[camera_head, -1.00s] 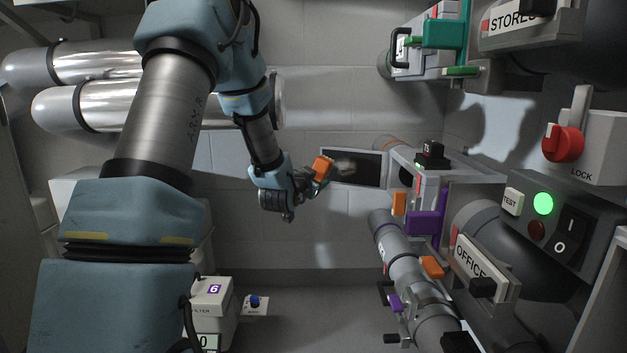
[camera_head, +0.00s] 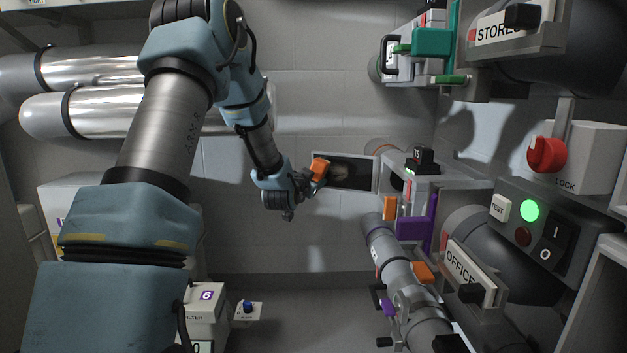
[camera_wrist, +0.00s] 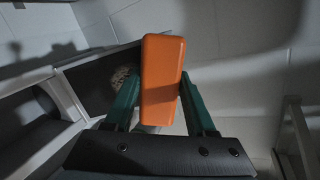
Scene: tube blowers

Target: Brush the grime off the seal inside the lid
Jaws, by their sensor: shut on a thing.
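The lid (camera_head: 366,174) stands open at the left of the grey tube unit, its dark inner face towards me. A pale, mottled patch of grime (camera_head: 341,173) shows on that face. My gripper (camera_head: 311,182) is shut on an orange block-shaped handle, probably the brush (camera_head: 321,166), at the lid's left edge. In the wrist view the orange handle (camera_wrist: 161,85) stands between the green fingers. Behind it is the lid's dark panel (camera_wrist: 88,78) with a speckled patch (camera_wrist: 121,75), partly covered by a finger. Bristles are hidden, so I cannot tell whether they touch the seal.
The tube unit with a purple latch (camera_head: 417,226) and orange tabs stands right of the lid. A control box with a green lamp (camera_head: 530,211) and a red lock knob (camera_head: 547,155) are at far right. Bare wall lies below and left of the lid.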

